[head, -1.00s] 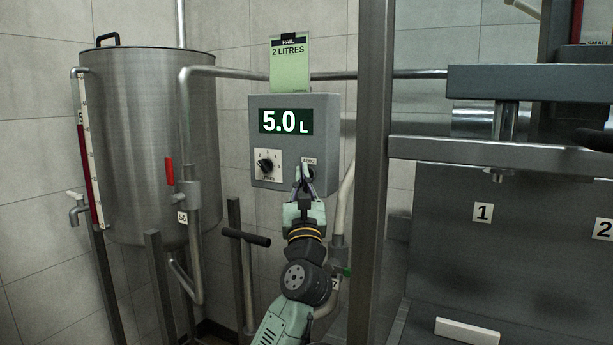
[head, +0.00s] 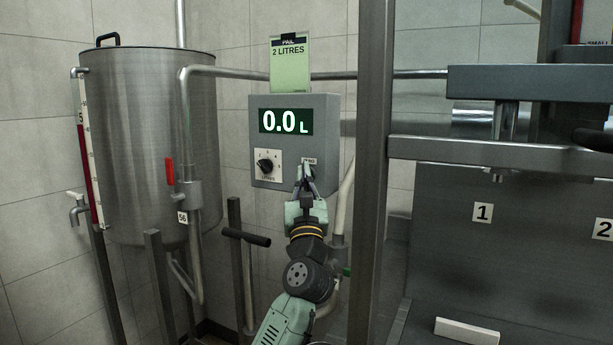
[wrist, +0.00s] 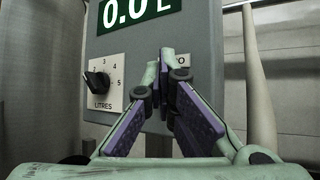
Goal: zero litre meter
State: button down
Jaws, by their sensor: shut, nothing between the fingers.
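The litre meter (head: 330,115) is a grey box on a post, and its green display (head: 285,121) reads 0.0 L. The display's lower part also shows in the wrist view (wrist: 130,12). A black selector knob (head: 265,166) sits on a white LITRES plate at the meter's lower left. The zero label (head: 309,161) is at the lower right. My gripper (head: 304,170) is shut and empty, with its fingertips at the meter's face just below that label. The fingers hide the zero button, so contact cannot be seen. The wrist view shows the closed fingertips (wrist: 167,52) against the panel.
A green card (head: 289,66) reading "2 LITRES" stands above the meter. A steel tank (head: 155,140) with a red-handled valve (head: 169,170) is at left. A steel upright (head: 370,200) stands close right of the arm. A black-ended bar (head: 246,237) is left of it.

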jog(key=shift+s+a+f, duration=0.1)
jog(key=shift+s+a, duration=0.3)
jog(key=shift+s, duration=0.3)
jog(key=shift+s, duration=0.1)
jog(key=s, duration=0.1)
jog(key=s+a+p, duration=0.1)
jog(key=s+a, duration=0.1)
jog(key=s, duration=0.1)
jog(key=shift+s+a, duration=0.1)
jog(key=shift+a, duration=0.15)
dwell(0.6)
